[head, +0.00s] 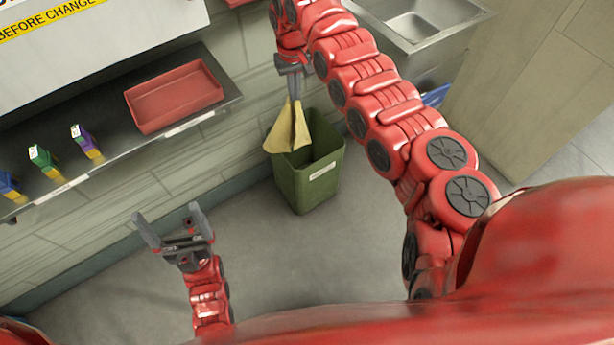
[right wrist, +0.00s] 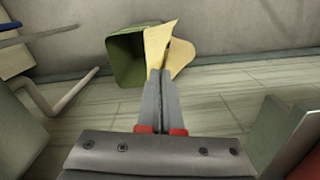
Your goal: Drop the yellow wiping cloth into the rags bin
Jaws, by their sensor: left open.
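The yellow wiping cloth (head: 289,128) hangs from my right gripper (head: 294,97), which is shut on it. In the head view the cloth overlaps the upper left rim of the green rags bin (head: 318,180), which stands on the floor with a white label. In the right wrist view the cloth (right wrist: 160,42) is pinched at the fingertips (right wrist: 162,72) and the bin (right wrist: 126,60) shows behind it to the left. I cannot tell whether the cloth touches the rim. My left gripper (head: 170,224) is open and empty, low and left of the bin.
A shelf on the left wall holds a red tray (head: 175,95) and several small cartons, one of them green (head: 42,157). A metal sink (head: 415,22) is at the top right. The grey floor in front of the bin is clear.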

